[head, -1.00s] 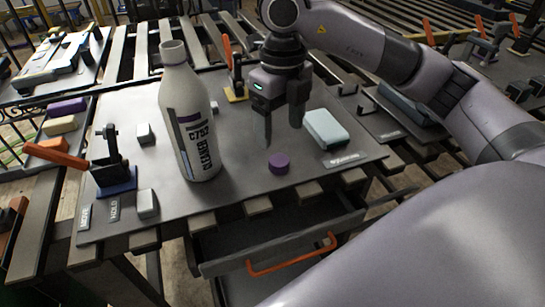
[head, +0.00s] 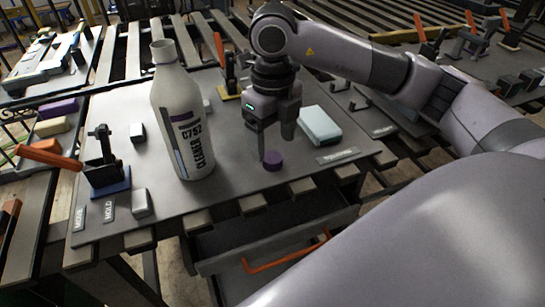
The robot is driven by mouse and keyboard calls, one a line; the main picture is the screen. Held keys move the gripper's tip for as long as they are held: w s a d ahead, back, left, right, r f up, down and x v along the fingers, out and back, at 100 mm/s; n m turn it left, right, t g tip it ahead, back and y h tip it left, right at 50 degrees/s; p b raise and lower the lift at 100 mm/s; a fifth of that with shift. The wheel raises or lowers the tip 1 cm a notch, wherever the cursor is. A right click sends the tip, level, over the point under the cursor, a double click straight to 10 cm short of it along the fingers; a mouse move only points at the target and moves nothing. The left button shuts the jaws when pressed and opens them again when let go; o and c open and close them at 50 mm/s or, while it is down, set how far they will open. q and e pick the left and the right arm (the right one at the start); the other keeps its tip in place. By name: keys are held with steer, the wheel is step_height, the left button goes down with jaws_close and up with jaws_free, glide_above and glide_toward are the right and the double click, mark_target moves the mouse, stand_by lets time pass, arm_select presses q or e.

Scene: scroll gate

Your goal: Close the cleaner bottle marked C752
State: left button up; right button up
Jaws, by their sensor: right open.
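The grey-white cleaner bottle (head: 183,115) marked C752 stands upright on the dark work board, left of centre. Its neck is open at the top, with no cap on it. A small round purple cap (head: 273,161) lies on the board to the right of the bottle. My right gripper (head: 274,147) points down with its fingers apart, over and just behind the cap. One fingertip is close to the cap; I cannot tell whether it touches. Nothing is between the fingers. My left gripper is not in view.
A toggle clamp with an orange handle (head: 48,156) stands on the board's left, another (head: 223,62) behind the bottle. A pale block (head: 320,125) lies right of the gripper. Small grey blocks (head: 141,203) flank the bottle. An open drawer with an orange handle (head: 285,258) is below the front edge.

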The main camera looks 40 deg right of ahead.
mark_target(272, 156)
step_height(272, 156, down, 4)
steer(key=shift+a+r, duration=0.15)
steer(key=shift+r, duration=0.1)
steer(key=c, duration=1.1)
steer(key=shift+r, duration=0.1)
steer(key=shift+r+p, duration=1.65)
steer(key=shift+r, duration=8.25)
